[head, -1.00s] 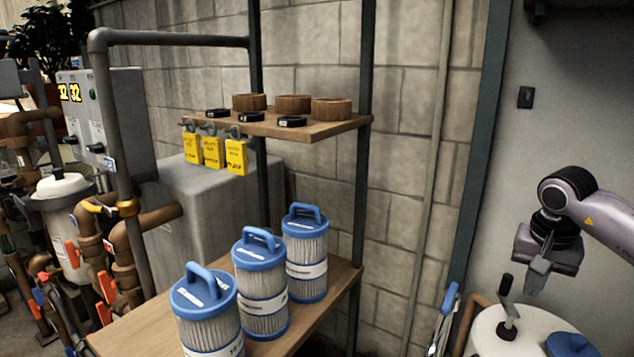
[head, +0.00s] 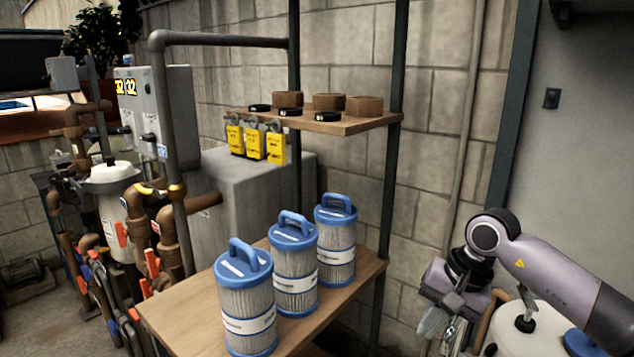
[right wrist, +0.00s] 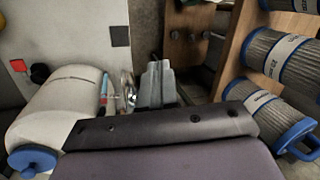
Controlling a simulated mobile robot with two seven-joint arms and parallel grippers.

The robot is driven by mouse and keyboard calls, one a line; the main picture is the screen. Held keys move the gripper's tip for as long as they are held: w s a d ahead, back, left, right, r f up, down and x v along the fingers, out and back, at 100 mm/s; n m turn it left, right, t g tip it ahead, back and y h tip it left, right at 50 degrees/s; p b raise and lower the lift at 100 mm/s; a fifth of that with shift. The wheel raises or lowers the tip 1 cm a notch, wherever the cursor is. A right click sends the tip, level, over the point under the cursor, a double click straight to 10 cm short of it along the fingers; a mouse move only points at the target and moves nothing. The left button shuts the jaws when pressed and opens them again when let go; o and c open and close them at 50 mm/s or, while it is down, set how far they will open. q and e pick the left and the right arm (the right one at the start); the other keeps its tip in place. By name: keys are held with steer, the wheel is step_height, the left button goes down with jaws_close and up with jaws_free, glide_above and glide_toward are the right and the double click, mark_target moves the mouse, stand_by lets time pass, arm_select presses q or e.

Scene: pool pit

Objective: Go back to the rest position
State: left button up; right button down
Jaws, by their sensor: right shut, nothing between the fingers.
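My right gripper (head: 432,322) is at the lower right of the head view, at the end of my bent right arm, pointing down. It is shut and empty. It hangs right of the wooden shelf with the filter cartridges and apart from it. In the right wrist view the shut fingers (right wrist: 157,82) point away in the middle, between a white tank on the left and the shelf on the right. My left gripper is in neither view.
Three blue-capped filter cartridges (head: 294,270) stand on the lower wooden shelf (head: 180,312). The upper shelf (head: 350,124) holds wooden rings and black discs; yellow tags (head: 255,145) hang from it. The white tank (right wrist: 72,105) is close beside my right gripper. Pipes (head: 170,225) are at left.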

steer(key=s+a+f+m+t+y, duration=0.1)
steer(key=s+a+f+m+y, duration=0.3)
steer(key=s+a+m+y, duration=0.65)
steer(key=d+f+m+t+h, duration=0.3)
steer(key=d+f+m+t, duration=0.25)
steer(key=m, duration=1.15)
steer(key=d+f+m+t+h, duration=0.35)
steer(key=d+m+t, duration=0.35)
steer(key=m, duration=1.1)
steer(key=s+d+f+m+g+h, duration=0.55)
steer(key=s+d+f+m, duration=0.35)
steer(key=s+f+m, duration=0.45)
steer(key=a+r+m+t, duration=0.1)
steer(key=a+m, duration=0.4)
steer(key=a, duration=0.5)
steer(key=shift+w+a, duration=0.15)
steer(key=shift+w, duration=0.3)
steer(key=shift+r, duration=0.1)
